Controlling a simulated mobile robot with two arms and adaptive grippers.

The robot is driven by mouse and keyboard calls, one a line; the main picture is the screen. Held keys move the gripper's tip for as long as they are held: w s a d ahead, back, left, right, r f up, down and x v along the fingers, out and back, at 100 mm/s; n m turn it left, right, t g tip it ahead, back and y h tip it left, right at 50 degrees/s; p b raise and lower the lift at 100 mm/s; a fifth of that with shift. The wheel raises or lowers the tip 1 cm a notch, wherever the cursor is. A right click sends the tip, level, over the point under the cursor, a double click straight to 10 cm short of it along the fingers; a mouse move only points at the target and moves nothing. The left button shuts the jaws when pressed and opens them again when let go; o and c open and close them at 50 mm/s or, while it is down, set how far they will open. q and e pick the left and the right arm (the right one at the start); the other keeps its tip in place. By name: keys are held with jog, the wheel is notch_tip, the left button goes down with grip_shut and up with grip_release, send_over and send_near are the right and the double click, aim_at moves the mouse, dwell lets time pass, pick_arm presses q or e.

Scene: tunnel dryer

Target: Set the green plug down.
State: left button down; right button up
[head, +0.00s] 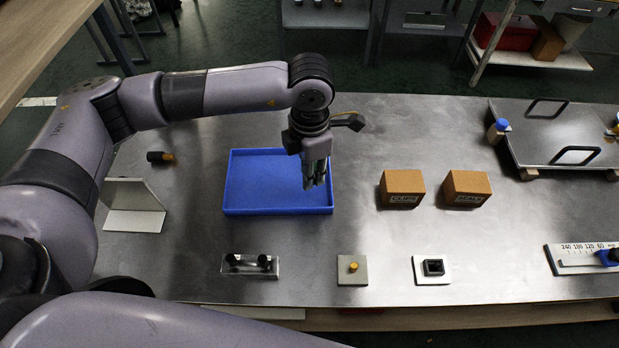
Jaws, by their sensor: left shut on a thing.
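My left gripper (316,183) points down over the right end of the blue tray (228,197), just inside its right wall in the picture. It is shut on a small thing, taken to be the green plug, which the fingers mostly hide. I cannot tell whether it touches the tray floor. The rest of the tray looks empty. My right gripper is not in view.
Two cardboard boxes (402,184) (467,184) stand right of the tray. In front are a block with black knobs (250,266), a yellow-pegged plate (353,275) and a black-socketed plate (432,274). A bent metal plate (134,205) and dark cylinder (158,157) are left.

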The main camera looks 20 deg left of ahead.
pick_arm(q)
notch_tip(320, 180, down, 4)
jog(key=shift+r+p, duration=0.1)
jog(key=shift+p, duration=0.35)
jog(key=shift+f, duration=0.45)
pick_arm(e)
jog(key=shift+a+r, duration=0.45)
pick_arm(q)
jog(key=shift+f+b, duration=0.15)
jog(key=shift+b, duration=0.15)
jog(key=c, duration=1.4)
grip_release()
jog(key=shift+c, duration=0.2)
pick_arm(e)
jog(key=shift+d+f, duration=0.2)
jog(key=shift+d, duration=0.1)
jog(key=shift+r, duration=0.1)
